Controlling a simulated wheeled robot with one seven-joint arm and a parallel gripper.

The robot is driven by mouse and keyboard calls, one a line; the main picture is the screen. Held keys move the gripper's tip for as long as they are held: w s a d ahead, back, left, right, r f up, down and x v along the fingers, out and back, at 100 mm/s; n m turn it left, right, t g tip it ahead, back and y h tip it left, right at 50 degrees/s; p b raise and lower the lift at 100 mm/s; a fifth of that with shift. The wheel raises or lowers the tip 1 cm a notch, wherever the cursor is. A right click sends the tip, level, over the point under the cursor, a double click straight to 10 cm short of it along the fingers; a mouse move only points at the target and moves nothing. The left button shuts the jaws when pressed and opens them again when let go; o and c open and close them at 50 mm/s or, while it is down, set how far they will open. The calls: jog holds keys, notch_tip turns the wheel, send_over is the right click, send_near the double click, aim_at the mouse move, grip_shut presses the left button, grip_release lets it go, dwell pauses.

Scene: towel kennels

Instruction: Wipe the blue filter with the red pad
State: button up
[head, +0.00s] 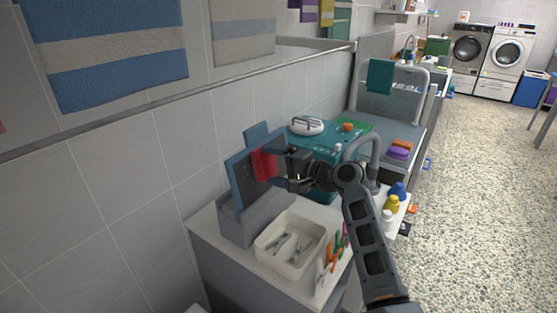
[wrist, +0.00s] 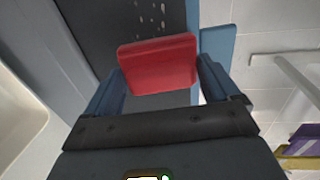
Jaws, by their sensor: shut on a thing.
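The blue filter (head: 238,172) stands upright, leaning slightly, in a grey holder on the white counter in the head view. It has a blue frame and a dark face. In the wrist view, the dark face (wrist: 100,22) carries several pale specks above the pad. My gripper (head: 279,166) is shut on the red pad (head: 264,164), which also shows between the fingers in the wrist view (wrist: 158,66). The pad is in front of the filter's face, towards its right side in the head view. I cannot tell whether it touches. The face behind the pad is hidden.
A cream tray (head: 263,252) with metal tools sits in front of the holder. Coloured clips (head: 338,246) hang at the counter's right edge. Bottles (head: 392,205) stand right of my arm. A rail with towels (head: 110,55) runs along the wall. The speckled floor at right is open.

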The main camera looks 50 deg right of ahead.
jog(key=shift+s+a+p, duration=0.15)
jog(key=shift+a+p, duration=0.55)
jog(key=shift+a, duration=0.95)
jog(key=shift+a+p, duration=0.65)
jog(key=shift+a, duration=1.05)
jog(key=shift+s+d+r+p, duration=0.1)
jog(key=shift+s+r+p, duration=0.1)
jog(key=shift+s, duration=0.75)
jog(key=shift+s+r+p, duration=0.15)
jog(key=shift+s+p, duration=0.1)
jog(key=shift+s, duration=0.75)
jog(key=shift+s+d+r+p, duration=0.1)
jog(key=shift+s+r+p, duration=0.1)
jog(key=shift+s, duration=0.75)
jog(key=s, duration=0.3)
jog(key=shift+r, duration=0.25)
